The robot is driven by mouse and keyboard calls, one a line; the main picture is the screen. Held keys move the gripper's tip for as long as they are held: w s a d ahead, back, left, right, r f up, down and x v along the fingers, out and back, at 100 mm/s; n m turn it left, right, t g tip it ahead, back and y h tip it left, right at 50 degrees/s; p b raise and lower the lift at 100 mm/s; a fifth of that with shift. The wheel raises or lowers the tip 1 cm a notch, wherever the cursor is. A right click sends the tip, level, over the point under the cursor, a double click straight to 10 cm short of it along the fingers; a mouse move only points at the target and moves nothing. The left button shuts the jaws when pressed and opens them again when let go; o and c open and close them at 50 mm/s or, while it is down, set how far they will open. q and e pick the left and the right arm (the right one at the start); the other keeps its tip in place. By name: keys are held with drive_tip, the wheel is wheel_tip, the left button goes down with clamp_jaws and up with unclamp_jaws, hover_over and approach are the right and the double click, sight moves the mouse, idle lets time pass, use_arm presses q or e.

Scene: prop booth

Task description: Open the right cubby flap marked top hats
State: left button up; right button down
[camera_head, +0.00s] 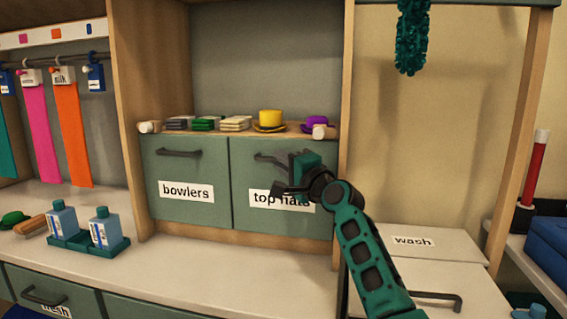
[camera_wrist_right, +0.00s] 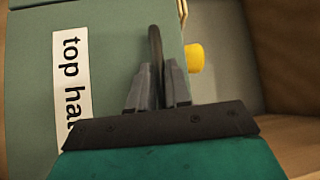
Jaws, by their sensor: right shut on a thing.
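The right cubby flap (camera_head: 245,218) is green-grey with a white "top hats" label (camera_head: 265,198), partly hidden by my right arm. It looks closed, level with the left flap. Its dark bar handle (camera_head: 268,157) is near the top edge. My right gripper (camera_head: 285,174) is at the flap's upper part. In the right wrist view the fingers (camera_wrist_right: 158,88) are shut on the dark handle (camera_wrist_right: 155,45), beside the label (camera_wrist_right: 71,75). My left gripper is not in view.
The left flap marked "bowlers" (camera_head: 172,210) is closed. Above the flaps, a ledge holds a yellow hat (camera_head: 270,119), a purple hat (camera_head: 315,123) and folded cloths (camera_head: 204,123). Two blue bottles (camera_head: 104,230) stand on the counter at left. The counter before the flaps (camera_head: 230,265) is clear.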

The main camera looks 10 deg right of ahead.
drive_tip(key=s+a+f+n+t+y+b, duration=0.1)
drive_tip(key=s+a+f+n+y+b, duration=0.1)
drive_tip(key=s+f+b, duration=0.5)
drive_tip(key=s+a+n+b, duration=0.1)
drive_tip(key=s+n, duration=0.1)
drive_tip(key=s, duration=0.1)
drive_tip(key=shift+s+a+t+y, duration=0.2)
drive_tip(key=shift+s+t+y, duration=0.1)
drive_tip(key=shift+s+t, duration=0.1)
idle(0.3)
drive_tip(key=c, duration=1.3)
unclamp_jaws()
drive_tip(key=shift+w, duration=0.1)
drive_tip(key=shift+o, duration=0.8)
